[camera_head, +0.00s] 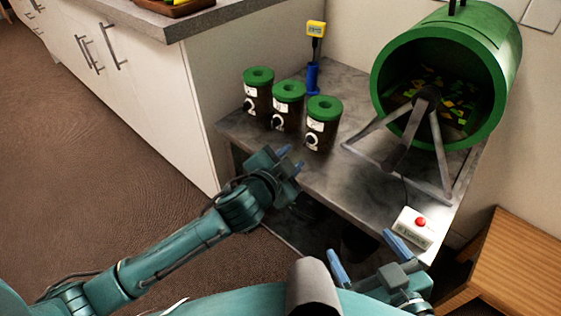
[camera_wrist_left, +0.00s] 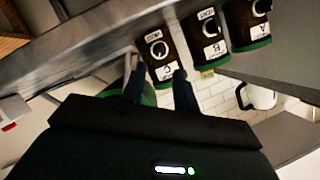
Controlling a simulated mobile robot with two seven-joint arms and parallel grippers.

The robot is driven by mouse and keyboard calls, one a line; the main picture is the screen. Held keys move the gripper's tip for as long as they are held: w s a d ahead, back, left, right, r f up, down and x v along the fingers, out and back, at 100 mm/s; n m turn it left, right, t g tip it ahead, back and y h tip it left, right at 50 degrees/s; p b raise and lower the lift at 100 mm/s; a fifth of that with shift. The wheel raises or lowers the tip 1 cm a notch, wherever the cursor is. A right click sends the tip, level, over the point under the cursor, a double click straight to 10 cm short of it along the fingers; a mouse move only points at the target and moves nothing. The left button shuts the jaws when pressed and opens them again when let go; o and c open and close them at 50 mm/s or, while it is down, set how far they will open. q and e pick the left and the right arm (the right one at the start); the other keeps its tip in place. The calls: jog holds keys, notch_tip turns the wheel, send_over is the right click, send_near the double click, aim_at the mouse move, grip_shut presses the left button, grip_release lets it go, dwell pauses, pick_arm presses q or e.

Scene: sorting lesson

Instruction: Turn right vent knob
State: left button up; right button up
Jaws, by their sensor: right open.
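Three dark canisters with green lids stand in a row on the grey table, each with a round vent knob on its front. The right canister (camera_head: 321,125) has its knob (camera_head: 312,141) facing my left gripper. My left gripper (camera_head: 292,162) is open in front of and below that canister, seemingly apart from it. In the left wrist view the canister labelled C (camera_wrist_left: 165,58) and its ringed knob (camera_wrist_left: 158,50) show just beyond the parted fingers (camera_wrist_left: 158,92). My right gripper (camera_head: 368,262) is open and empty near the table's front right.
The middle canister (camera_head: 287,108) and left canister (camera_head: 258,93) stand close by. A green drum (camera_head: 502,62) on a metal stand fills the table's right. A white box with a red button (camera_head: 412,228) sits at the front right corner. A blue holder with a yellow-topped device (camera_head: 313,75) stands behind.

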pick_arm(q)
jog(key=v, duration=0.5)
jog(key=shift+p, duration=0.4)
